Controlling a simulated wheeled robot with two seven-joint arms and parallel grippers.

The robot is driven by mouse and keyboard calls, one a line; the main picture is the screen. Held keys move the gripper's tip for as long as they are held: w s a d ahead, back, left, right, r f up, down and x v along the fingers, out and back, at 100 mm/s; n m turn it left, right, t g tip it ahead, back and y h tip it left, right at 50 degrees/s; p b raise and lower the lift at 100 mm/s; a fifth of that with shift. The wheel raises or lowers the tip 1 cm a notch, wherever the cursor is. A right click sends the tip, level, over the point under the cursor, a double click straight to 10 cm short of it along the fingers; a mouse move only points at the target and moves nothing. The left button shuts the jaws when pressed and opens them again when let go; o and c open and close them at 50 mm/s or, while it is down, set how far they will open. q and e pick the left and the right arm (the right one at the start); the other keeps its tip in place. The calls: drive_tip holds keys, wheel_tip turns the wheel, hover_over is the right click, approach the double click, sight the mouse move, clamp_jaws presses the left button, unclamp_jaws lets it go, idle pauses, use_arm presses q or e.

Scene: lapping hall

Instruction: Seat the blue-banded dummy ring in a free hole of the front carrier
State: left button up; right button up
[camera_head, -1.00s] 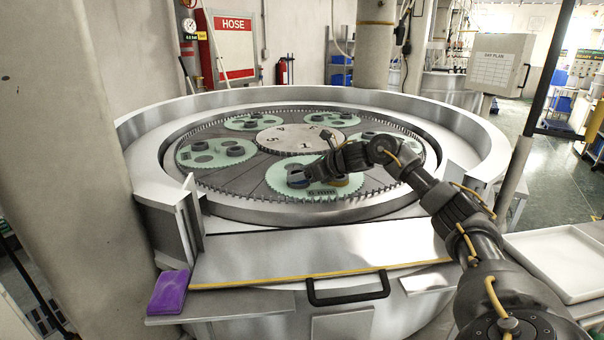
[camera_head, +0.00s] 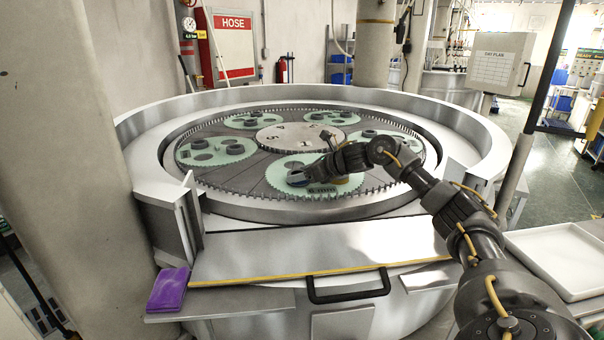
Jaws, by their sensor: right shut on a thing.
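The front carrier (camera_head: 277,174) is a pale green toothed disc lying at the near side of the round machine plate. My right gripper (camera_head: 303,176) reaches in from the right, low over this carrier. It is shut on the blue-banded dummy ring (camera_head: 296,180), a dark ring with a blue band, at the carrier's left part. Whether the ring is down in a hole or just above it cannot be told. A yellow-banded ring (camera_head: 346,184) stands at the carrier's right part, partly hidden by my arm. My left gripper is out of view.
Other green carriers with dark rings lie around the plate, such as the left one (camera_head: 190,155). A raised metal rim (camera_head: 470,150) surrounds the plate. A purple pad (camera_head: 168,288) lies at the front left. An empty white tray (camera_head: 560,260) stands at the right.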

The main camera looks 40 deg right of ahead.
drive_tip(key=shift+f, duration=0.3)
drive_tip(key=o, duration=1.4)
drive_tip(key=shift+f, duration=0.15)
drive_tip(key=shift+s+d+b, duration=0.2)
drive_tip(key=shift+s+b, duration=0.2)
drive_tip(key=shift+b, duration=0.1)
drive_tip(key=b+v, duration=0.3)
drive_tip(key=v, duration=0.6)
drive_tip(key=shift+a, duration=0.1)
drive_tip(key=shift+s+r, duration=0.45)
drive_tip(key=shift+r, duration=0.05)
